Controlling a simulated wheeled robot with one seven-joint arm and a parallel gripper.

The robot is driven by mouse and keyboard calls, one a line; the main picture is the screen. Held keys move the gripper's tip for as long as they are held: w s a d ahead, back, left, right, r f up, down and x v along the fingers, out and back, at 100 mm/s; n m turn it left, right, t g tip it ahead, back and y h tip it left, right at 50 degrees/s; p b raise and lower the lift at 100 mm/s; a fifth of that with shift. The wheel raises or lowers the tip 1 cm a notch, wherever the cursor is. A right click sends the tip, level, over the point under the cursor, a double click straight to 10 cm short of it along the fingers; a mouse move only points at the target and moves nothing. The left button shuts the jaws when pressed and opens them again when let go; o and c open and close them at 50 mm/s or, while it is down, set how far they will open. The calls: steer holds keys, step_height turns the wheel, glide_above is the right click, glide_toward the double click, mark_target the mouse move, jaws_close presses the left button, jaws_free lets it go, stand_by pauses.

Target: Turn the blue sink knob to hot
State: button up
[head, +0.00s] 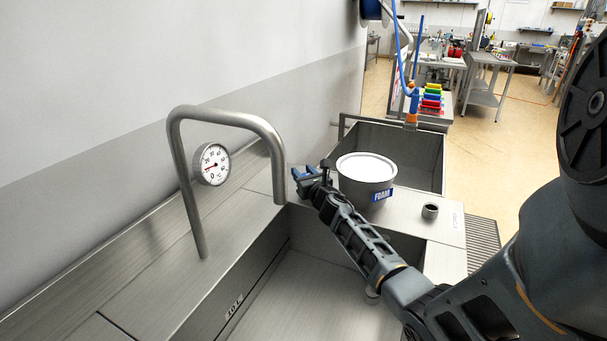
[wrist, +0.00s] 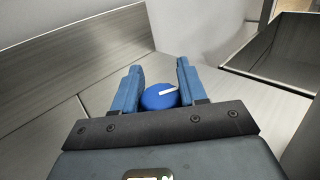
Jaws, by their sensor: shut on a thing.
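The blue sink knob (wrist: 156,99) is a round cap with a white pointer line. In the wrist view the line points to the right and slightly up. My gripper (wrist: 160,72) has its two blue fingers on either side of the knob and is shut on it. In the head view my gripper (head: 304,178) is low over the steel counter, right of the faucet's end; I cannot tell the knob from the blue fingers there. The bent steel faucet (head: 226,117) arches over the sink basin (head: 310,285). No hot or cold marks are readable.
A round dial thermometer (head: 211,164) behind the faucet shows its red needle low on the scale. A pot labelled FOAM (head: 367,181) stands close right of my gripper. A small grey cup (head: 430,211) and a second open basin (head: 425,160) lie beyond.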

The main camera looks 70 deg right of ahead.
steer(key=o, duration=1)
steer(key=shift+s, duration=0.1)
steer(key=shift+s+a, duration=0.25)
steer(key=shift+s, duration=0.05)
steer(key=shift+v, duration=3.4)
steer(key=shift+w+a, duration=0.1)
steer(key=shift+a, duration=0.05)
